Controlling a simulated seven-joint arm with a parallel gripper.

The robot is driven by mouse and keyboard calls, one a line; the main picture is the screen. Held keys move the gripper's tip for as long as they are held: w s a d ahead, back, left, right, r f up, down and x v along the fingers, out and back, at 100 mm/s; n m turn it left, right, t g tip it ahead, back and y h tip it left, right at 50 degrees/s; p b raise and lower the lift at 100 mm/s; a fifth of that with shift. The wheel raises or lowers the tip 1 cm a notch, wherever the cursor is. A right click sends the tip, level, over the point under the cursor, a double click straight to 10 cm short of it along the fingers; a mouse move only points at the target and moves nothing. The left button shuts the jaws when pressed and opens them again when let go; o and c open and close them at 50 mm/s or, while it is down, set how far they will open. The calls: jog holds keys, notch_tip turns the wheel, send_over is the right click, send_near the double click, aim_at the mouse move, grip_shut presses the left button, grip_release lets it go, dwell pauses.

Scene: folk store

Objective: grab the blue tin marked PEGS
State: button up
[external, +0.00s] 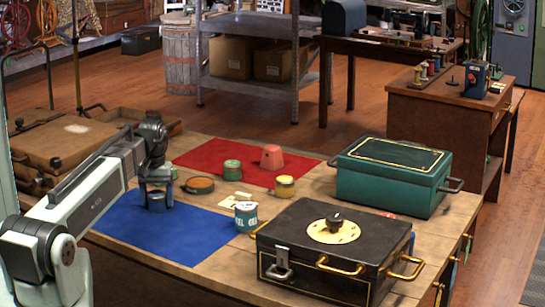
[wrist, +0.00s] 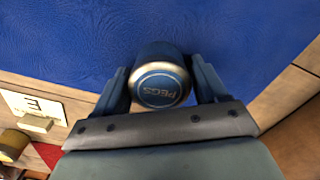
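The blue tin (wrist: 160,84) shows between my fingers in the wrist view, with PEGS on its lid, upside down in that picture. In the external view the tin (external: 157,202) stands upright on the blue mat (external: 185,225). My gripper (external: 156,190) points down over it, its fingers on either side. In the wrist view my gripper (wrist: 160,66) looks open, with the fingers close beside the tin; contact is not clear. The tin's lower part is mostly hidden in the wrist view.
An orange-brown round dish (external: 200,185), a green tin (external: 232,168), a labelled teal-and-white tin (external: 246,216) and a yellow tin (external: 284,187) stand nearby. A black case (external: 330,255) and a green box (external: 392,177) fill the right side. The blue mat around the tin is clear.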

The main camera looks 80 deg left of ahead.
jog(key=c, duration=0.7)
jog(key=shift+c, duration=0.2)
